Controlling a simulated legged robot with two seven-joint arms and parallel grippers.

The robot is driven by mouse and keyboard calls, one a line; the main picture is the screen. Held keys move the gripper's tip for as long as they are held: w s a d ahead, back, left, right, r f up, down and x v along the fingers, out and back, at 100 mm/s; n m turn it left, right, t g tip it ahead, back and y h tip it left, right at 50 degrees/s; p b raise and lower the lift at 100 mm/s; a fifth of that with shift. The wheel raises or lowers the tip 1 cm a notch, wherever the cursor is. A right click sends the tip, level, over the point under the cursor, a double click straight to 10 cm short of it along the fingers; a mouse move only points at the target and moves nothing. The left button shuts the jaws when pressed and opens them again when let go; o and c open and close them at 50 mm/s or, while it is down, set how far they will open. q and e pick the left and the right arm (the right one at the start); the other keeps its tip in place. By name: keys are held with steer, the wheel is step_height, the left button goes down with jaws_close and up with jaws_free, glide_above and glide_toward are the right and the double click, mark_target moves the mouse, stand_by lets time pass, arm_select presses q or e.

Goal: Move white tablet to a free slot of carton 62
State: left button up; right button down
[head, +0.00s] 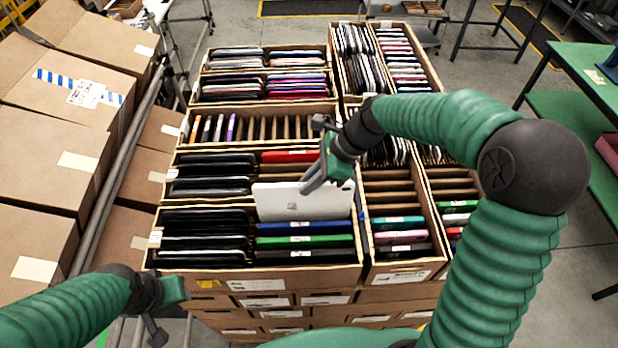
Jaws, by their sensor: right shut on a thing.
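The white tablet (278,203) hangs upright, tilted a little, above the front carton. My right gripper (316,184) is shut on its top edge, right of the tablet's middle. The tablet's lower edge is close to the blue, green and black devices in the right half of the front carton (305,268); I cannot tell whether it touches them. My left gripper (167,312) is open and empty at the lower left, in front of the stack. The carton numbers are too small to read, so I cannot tell which is carton 62.
A middle carton (268,109) has several bare slots on its right. The right-hand carton (403,270) shows bare slots behind teal, pink and dark devices. Brown boxes (45,150) and a rail (115,172) stand left; a green table (585,75) stands right.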

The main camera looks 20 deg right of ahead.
mark_target(309, 209)
steer(key=shift+f+b, duration=2.7)
steer(key=shift+f, duration=3.15)
steer(key=shift+f, duration=0.2)
steer(key=c, duration=1.3)
jaws_free()
steer(key=shift+c, duration=0.2)
steer(key=b+v, duration=0.2)
steer(key=v, duration=1.4)
steer(key=shift+d+r, duration=0.25)
steer(key=shift+r, duration=0.1)
